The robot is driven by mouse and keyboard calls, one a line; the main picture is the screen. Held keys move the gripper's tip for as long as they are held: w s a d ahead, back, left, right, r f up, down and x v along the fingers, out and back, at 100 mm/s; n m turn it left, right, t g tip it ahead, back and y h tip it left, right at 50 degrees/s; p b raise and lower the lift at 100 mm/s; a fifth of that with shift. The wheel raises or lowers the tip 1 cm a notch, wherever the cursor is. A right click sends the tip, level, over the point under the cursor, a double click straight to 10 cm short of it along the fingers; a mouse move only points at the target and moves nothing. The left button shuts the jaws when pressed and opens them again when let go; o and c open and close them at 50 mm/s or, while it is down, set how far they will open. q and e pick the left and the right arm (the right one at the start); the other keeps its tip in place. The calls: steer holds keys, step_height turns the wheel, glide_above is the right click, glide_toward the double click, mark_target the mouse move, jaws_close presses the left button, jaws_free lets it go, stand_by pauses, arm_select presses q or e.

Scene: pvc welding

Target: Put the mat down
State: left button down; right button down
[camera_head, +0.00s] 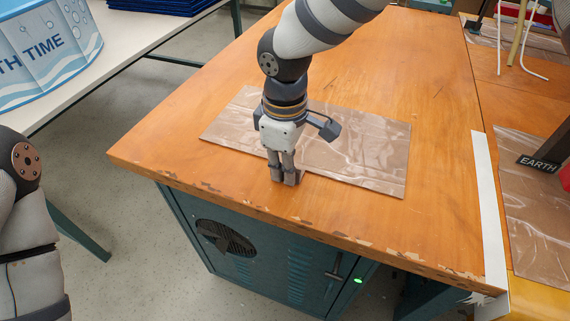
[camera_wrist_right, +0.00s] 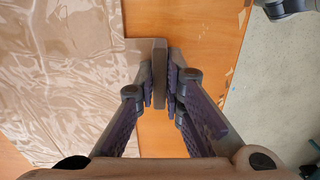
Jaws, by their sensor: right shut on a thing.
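The mat (camera_head: 360,147) is a brown, glossy, see-through sheet. It lies flat on the wooden table, its near edge close to the table's front edge. My right gripper (camera_head: 286,179) points down at the mat's near edge and is shut on it there. In the right wrist view the mat (camera_wrist_right: 55,80) fills the left side, and its edge runs up to the closed fingers of my right gripper (camera_wrist_right: 164,80).
The wooden table (camera_head: 200,105) is bare around the mat, with a chipped front edge. A white strip (camera_head: 488,215) borders it at the right. Beyond lie another brown sheet (camera_head: 530,235) and a dark "EARTH" label (camera_head: 538,163). A blue-white container (camera_head: 45,50) stands on the left table.

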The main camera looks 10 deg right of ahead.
steer(key=c, duration=1.7)
jaws_free()
steer(key=shift+f, duration=0.1)
